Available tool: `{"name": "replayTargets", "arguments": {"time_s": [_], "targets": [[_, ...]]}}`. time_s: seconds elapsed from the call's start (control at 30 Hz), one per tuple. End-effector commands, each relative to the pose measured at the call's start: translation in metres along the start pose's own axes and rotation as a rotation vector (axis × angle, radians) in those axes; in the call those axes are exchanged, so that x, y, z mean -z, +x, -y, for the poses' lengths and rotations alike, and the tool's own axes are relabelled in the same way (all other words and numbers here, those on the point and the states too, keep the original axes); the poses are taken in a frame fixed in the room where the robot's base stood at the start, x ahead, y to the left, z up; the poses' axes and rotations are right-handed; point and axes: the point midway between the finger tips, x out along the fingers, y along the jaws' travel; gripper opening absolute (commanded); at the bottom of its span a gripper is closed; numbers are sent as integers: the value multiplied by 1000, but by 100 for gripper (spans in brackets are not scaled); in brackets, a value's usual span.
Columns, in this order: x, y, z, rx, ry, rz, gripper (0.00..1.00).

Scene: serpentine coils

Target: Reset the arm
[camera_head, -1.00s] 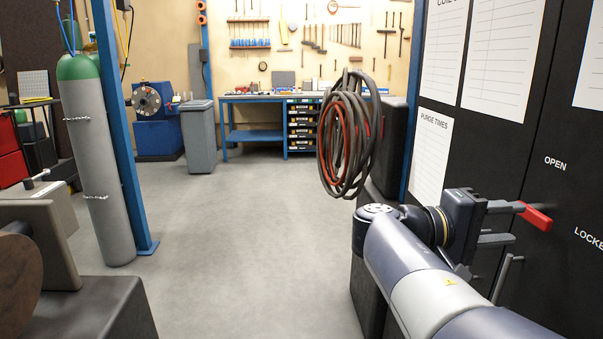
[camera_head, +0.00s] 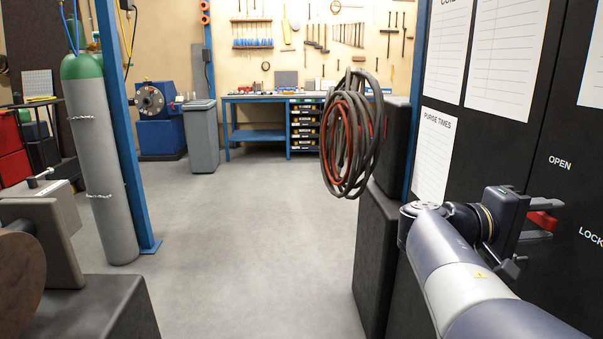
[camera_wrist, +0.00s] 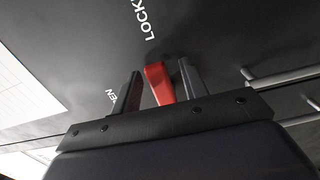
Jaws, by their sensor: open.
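My gripper (camera_head: 548,220) is at the right in the head view, in front of the dark panel (camera_head: 530,120). Its jaws are open. A red handle (camera_head: 541,222) on the panel shows between the two fingers there. In the wrist view my gripper (camera_wrist: 160,82) has one finger on each side of the red handle (camera_wrist: 160,86). A gap shows between the handle and each finger, narrower on the right. The handle's near end is partly hidden by the gripper body.
The panel carries the words OPEN and LOCKED, the latter partly cut off, and white sheets (camera_head: 435,150). Grey bars (camera_wrist: 285,76) stick out near the gripper. Coiled hoses (camera_head: 350,135) hang left of the arm. A gas cylinder (camera_head: 100,160) stands at left. The middle floor (camera_head: 245,240) is clear.

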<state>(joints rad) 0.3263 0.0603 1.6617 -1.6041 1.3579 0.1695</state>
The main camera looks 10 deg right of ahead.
Motion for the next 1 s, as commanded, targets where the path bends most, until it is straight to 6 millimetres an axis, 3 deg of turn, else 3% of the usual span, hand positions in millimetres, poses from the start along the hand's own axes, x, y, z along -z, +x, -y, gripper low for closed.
{"name": "replayTargets", "arguments": {"time_s": [0.07,0.6,1.0], "targets": [[-1,10,-3,0,-9,3,42],[1,7,-13,1,-260,-1,42],[2,7,-11,0,-319,0,42]]}}
